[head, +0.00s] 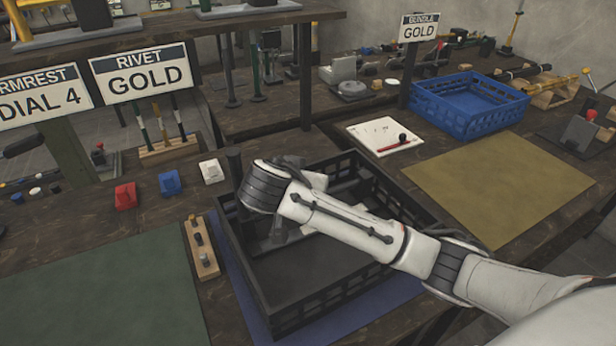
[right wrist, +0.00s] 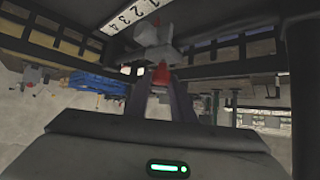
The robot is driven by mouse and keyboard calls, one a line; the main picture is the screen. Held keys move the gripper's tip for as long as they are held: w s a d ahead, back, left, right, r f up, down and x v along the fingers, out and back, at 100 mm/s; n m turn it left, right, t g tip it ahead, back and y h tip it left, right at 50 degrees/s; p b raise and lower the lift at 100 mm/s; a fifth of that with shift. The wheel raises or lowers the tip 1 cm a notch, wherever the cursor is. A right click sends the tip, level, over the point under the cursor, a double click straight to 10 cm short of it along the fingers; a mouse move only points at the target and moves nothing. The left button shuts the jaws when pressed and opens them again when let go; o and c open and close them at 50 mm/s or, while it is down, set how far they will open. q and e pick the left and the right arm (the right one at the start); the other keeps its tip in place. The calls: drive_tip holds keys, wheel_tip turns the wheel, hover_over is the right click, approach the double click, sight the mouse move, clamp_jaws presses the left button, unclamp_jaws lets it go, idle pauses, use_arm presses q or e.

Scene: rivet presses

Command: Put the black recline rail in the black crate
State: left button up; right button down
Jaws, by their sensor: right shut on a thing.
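The black crate (head: 296,318) stands on a blue mat at the near edge of the bench in the head view. My right arm reaches across it from the right. My right gripper is mostly hidden behind its own wrist in the head view. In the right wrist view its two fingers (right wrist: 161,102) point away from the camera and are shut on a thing. Dark bar-like shapes show inside the crate below the wrist, partly hidden by my arm. My left gripper is not in view.
Red (head: 125,196), blue (head: 170,182) and white (head: 211,171) blocks stand behind the crate's left side. A wooden peg strip (head: 201,249) lies close to its left wall. A blue crate (head: 470,103) stands at the back right. The green and tan (head: 500,183) mats are clear.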

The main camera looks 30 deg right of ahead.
drive_tip(key=shift+f, duration=0.15)
drive_tip(key=c, duration=1.4)
unclamp_jaws()
drive_tip(key=shift+c, duration=0.2)
